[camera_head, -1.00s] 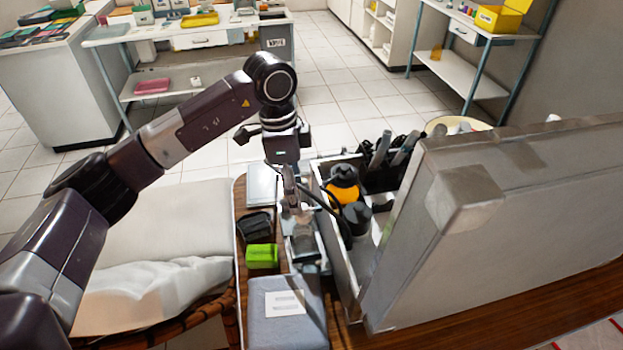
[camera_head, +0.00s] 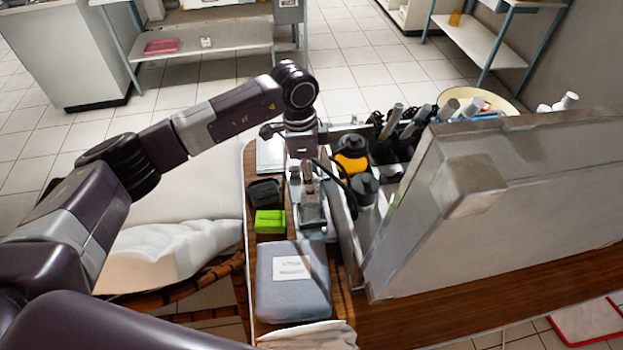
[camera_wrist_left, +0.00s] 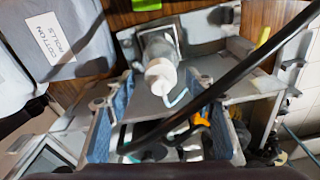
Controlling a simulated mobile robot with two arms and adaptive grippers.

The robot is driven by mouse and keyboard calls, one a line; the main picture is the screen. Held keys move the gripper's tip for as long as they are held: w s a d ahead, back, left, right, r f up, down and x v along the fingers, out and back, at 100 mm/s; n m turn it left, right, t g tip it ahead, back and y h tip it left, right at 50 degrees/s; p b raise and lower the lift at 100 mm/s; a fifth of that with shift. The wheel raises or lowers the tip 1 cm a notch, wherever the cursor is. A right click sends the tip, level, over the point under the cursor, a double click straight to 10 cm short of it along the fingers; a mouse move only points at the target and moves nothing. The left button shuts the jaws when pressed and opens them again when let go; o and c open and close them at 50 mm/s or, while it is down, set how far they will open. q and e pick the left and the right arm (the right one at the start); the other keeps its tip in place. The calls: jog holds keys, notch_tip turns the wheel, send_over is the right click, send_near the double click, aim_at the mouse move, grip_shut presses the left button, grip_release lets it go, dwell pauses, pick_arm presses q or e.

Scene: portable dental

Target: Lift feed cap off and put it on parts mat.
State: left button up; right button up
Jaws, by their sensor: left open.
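In the left wrist view, a clear bottle with a white cap (camera_wrist_left: 160,76) and a thin bent tube beside it lies just beyond my fingers; this looks like the feed cap. My left gripper (camera_wrist_left: 163,100) is open and empty, with blue-padded fingers apart and the cap ahead of the gap. In the head view, my left gripper (camera_head: 309,182) points down over the narrow grey holder beside the case, and it hides the cap there. I cannot pick out the parts mat with certainty. My right gripper is not in view.
The open grey case (camera_head: 520,190) stands to the right, holding a black-and-orange bottle (camera_head: 351,163) and handpieces. A green block (camera_head: 270,222), a black item (camera_head: 264,192) and a grey cotton-rolls pouch (camera_head: 293,300) lie on the wooden top. A black hose (camera_wrist_left: 235,75) crosses the wrist view.

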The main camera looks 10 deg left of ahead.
pick_arm(q)
jog(key=shift+c, duration=0.7)
jog(key=c, duration=0.9)
jog(key=shift+r, duration=0.1)
